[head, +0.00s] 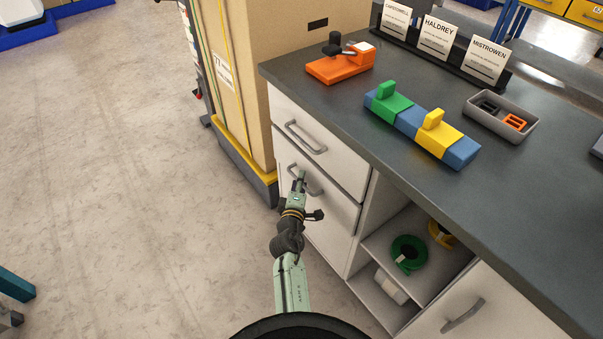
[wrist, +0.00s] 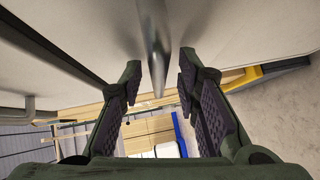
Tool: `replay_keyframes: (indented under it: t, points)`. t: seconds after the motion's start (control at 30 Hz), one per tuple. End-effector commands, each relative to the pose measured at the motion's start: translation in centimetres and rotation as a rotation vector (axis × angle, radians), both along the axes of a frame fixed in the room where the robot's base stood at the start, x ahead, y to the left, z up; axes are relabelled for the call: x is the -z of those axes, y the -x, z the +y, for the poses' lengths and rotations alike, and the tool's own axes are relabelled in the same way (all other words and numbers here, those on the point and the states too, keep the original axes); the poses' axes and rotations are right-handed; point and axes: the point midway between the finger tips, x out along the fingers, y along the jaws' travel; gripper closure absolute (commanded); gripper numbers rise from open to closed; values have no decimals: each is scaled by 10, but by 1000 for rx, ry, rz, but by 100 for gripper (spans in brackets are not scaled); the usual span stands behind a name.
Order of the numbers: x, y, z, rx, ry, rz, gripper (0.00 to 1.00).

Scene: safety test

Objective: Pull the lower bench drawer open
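The lower bench drawer (head: 335,228) is a white front below the upper drawer, and looks flush with the bench. Its grey bar handle (head: 314,189) shows beside my gripper (head: 299,178), which partly covers it in the head view. In the wrist view the metal handle (wrist: 154,45) runs between the two fingers of my gripper (wrist: 160,78). The fingers are apart, with a visible gap on each side of the bar, so they do not grip it.
The upper drawer's handle (head: 305,138) is just above. A tall cardboard box (head: 238,75) on a yellow-edged base stands close to the left. Open shelves (head: 380,245) lie to the right. The floor (head: 130,180) in front and left is clear.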

Motion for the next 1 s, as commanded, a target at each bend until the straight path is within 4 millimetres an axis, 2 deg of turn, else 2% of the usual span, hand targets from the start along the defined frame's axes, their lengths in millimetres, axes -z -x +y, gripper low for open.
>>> replay_keyframes:
  t: [0.33, 0.77, 1.0]
  points:
    - [1, 0, 0, -1, 0, 0, 71]
    - [1, 0, 0, -1, 0, 0, 100]
    - [0, 0, 0, -1, -1, -1, 100]
